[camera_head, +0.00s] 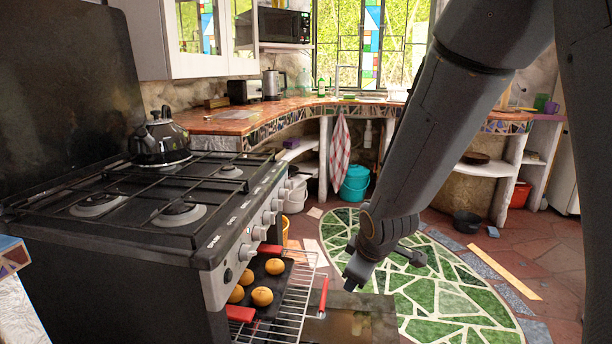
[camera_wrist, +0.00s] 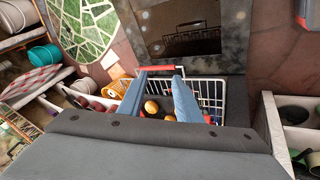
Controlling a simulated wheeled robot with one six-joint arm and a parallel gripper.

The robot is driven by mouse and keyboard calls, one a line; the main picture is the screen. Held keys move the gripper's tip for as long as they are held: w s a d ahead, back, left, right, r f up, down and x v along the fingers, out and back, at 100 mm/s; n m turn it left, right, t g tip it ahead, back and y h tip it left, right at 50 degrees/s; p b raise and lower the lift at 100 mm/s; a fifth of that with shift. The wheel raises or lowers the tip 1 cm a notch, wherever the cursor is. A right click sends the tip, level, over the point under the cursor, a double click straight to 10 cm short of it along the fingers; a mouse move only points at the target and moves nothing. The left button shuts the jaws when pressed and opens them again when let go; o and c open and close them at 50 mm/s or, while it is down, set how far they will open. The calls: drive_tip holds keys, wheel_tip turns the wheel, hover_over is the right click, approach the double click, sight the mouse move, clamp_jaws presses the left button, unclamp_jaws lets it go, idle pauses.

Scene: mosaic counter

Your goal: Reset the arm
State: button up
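My arm reaches down from the upper right in the head view. My gripper (camera_head: 355,278) hangs above the opened oven door, just right of the oven rack (camera_head: 299,300). In the wrist view its two fingers (camera_wrist: 160,76) stand apart with nothing between their tips. Beyond them is a red bar (camera_wrist: 158,67) at the front of the rack, which also shows in the head view (camera_head: 323,296). The gripper appears apart from it. A dark tray with several round buns (camera_head: 262,297) sits on the rack; my fingers partly hide it in the wrist view.
The black stove (camera_head: 130,260) stands at the left with a kettle (camera_head: 160,140) on top. The oven door (camera_head: 362,322) lies open low in front. A green mosaic floor patch (camera_head: 440,290) is clear. A curved counter (camera_head: 270,115) and teal bucket (camera_head: 355,183) are behind.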

drive_tip(key=s+a+r+m+g+p, duration=0.1)
drive_tip(key=s+r+m+g, duration=0.3)
drive_tip(key=s, duration=0.8)
drive_tip(key=s+r+m+g, duration=0.2)
drive_tip(key=s+r+m, duration=0.35)
drive_tip(key=s, duration=0.75)
drive_tip(key=d+r+m+h+p, duration=0.1)
drive_tip(key=d+r+p, duration=0.7)
drive_tip(key=p, duration=0.9)
wheel_tip(320, 180, up, 2)
drive_tip(key=shift+w+d+m, duration=0.15)
drive_tip(key=shift+d+m, duration=0.2)
drive_tip(key=shift+m, duration=0.1)
